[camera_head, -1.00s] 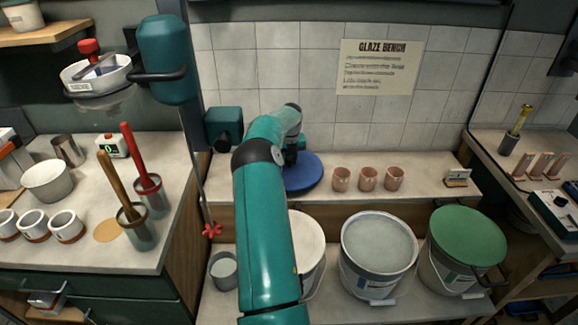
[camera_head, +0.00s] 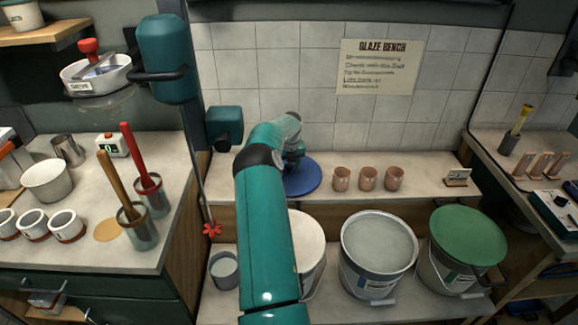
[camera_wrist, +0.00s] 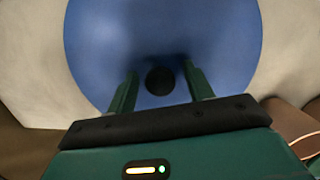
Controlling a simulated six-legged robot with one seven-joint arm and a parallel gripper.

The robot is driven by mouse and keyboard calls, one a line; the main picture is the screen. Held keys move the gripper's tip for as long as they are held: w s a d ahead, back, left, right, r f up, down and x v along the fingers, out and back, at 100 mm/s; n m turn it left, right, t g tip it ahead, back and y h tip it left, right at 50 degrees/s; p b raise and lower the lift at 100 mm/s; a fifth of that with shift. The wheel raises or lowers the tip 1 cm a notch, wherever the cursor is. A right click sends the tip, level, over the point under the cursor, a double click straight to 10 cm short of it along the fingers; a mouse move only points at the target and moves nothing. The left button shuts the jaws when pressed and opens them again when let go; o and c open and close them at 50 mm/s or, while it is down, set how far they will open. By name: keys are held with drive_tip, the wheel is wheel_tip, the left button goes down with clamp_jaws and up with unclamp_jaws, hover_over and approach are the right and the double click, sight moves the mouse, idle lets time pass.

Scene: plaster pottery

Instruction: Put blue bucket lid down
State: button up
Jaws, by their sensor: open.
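The blue bucket lid (camera_head: 303,178) lies flat on the pale shelf of the glaze bench, below the tiled wall, partly hidden by my arm in the head view. In the wrist view the blue lid (camera_wrist: 90,45) fills most of the picture, with its round dark knob (camera_wrist: 160,81) near the middle. My gripper (camera_wrist: 160,84) is over the lid, its two green fingers apart on either side of the knob, with a visible gap at each side. In the head view my gripper (camera_head: 293,160) is small and mostly hidden behind the wrist.
Several clay cups, such as the nearest one (camera_head: 341,178), stand right of the lid on the shelf. Below are an open bucket of pale glaze (camera_head: 378,285), a bucket with a green lid (camera_head: 468,235) and a pale-topped bucket (camera_head: 310,240) partly behind my arm.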

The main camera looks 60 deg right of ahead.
wheel_tip(320, 180, up, 12)
drive_tip(key=a, duration=0.1)
drive_tip(key=shift+s, duration=0.45)
drive_tip(key=shift+s, duration=0.1)
idle(0.4)
